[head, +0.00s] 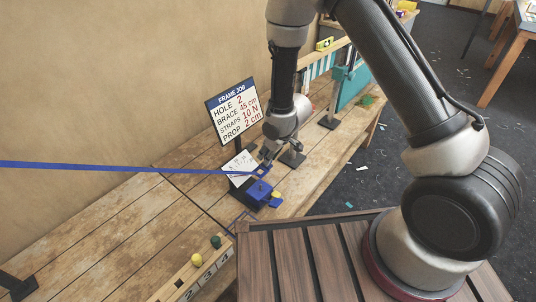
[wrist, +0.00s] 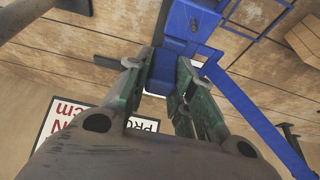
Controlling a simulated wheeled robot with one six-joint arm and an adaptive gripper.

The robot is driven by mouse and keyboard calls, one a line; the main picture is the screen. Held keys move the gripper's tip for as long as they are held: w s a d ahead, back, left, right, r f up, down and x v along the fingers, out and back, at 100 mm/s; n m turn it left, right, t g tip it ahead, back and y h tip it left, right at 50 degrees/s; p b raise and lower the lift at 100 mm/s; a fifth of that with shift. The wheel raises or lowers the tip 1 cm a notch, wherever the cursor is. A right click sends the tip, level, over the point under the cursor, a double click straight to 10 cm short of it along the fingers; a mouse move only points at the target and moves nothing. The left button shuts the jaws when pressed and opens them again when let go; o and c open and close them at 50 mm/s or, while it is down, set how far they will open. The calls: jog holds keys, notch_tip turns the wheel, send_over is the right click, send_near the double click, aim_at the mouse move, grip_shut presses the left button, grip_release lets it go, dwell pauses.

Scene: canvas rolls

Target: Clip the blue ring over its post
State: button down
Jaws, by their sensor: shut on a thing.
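My gripper (head: 264,164) is above the workbench, in front of the white sign. It is shut on the blue ring (head: 262,170), which sits at the end of a long blue strap (head: 120,167) running taut to the left edge. In the wrist view, the blue piece (wrist: 162,72) shows between the two green fingers (wrist: 162,98), and the strap (wrist: 245,110) slants away to the lower right. A blue block (head: 258,191) with a small dark post on top stands just below the gripper. The ring appears above the post and apart from it. The ring's opening is mostly hidden.
A sign (head: 234,110) reading "FRAME JOB" stands behind, with a white paper (head: 239,165) at its foot. A yellow piece (head: 277,195) lies beside the block. A numbered wooden rail (head: 200,270) with yellow and green knobs is in front. The bench to the left is mostly bare.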

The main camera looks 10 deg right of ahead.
jog(key=shift+f, duration=2.8)
jog(key=shift+f, duration=2.2)
jog(key=c, duration=1.1)
grip_release()
jog(key=shift+c, duration=0.2)
jog(key=v, duration=1.2)
jog(key=shift+f, duration=0.1)
